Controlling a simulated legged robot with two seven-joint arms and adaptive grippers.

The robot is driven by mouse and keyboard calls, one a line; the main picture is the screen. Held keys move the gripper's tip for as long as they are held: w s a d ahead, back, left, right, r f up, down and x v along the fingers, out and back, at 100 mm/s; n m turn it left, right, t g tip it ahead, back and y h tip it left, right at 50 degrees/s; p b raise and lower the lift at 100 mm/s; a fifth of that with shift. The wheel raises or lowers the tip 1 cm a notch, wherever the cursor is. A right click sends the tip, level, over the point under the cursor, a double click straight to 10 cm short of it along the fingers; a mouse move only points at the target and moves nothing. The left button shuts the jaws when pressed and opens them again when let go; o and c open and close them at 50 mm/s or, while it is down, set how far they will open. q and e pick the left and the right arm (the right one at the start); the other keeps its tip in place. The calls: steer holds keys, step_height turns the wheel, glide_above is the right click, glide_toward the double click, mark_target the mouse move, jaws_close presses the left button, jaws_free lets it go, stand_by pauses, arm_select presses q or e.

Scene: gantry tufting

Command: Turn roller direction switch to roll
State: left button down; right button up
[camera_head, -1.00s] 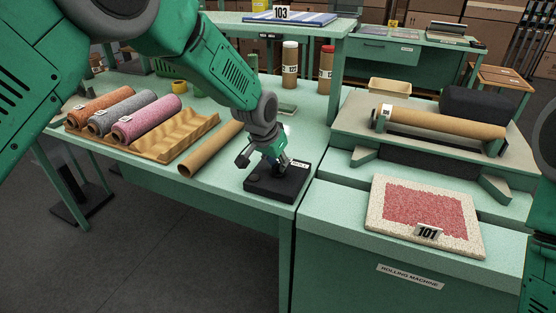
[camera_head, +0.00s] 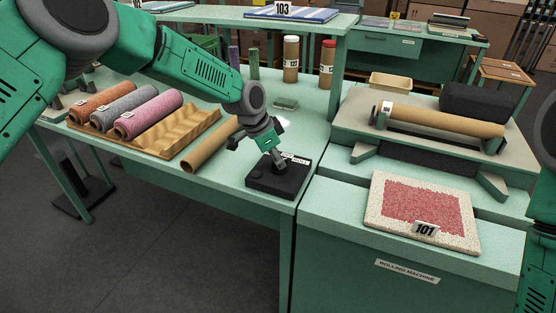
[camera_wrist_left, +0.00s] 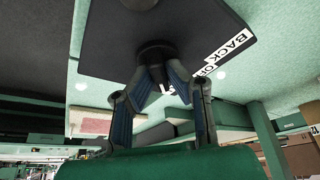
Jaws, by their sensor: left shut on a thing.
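The roller direction switch is a black box (camera_head: 264,184) on the front right corner of the green bench. A dark round knob (camera_wrist_left: 157,50) stands on it in the left wrist view. My left gripper (camera_head: 277,159) reaches down to the box at a slant. In the left wrist view its fingers (camera_wrist_left: 158,74) converge on the knob and are shut on it. The knob's exact pointing direction is hard to tell. My right gripper is out of view.
The rolling machine (camera_head: 388,278) stands right of the switch, with a cardboard tube (camera_head: 445,121) and a red-and-cream rug (camera_head: 424,211) on it. A loose tube (camera_head: 210,144) and a tray (camera_head: 176,138) with rolled rugs lie to the left. Bottles (camera_head: 290,60) stand behind.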

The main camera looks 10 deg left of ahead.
arm_select(q)
steer(key=shift+s+f, duration=0.1)
steer(key=shift+f, duration=0.15)
steer(key=c, duration=1.6)
jaws_free()
steer(key=shift+r, duration=0.1)
steer(key=shift+a+r, duration=0.1)
steer(key=shift+r, duration=0.35)
steer(key=v, duration=1)
steer(key=shift+a+r, duration=0.2)
steer(key=shift+r, duration=0.2)
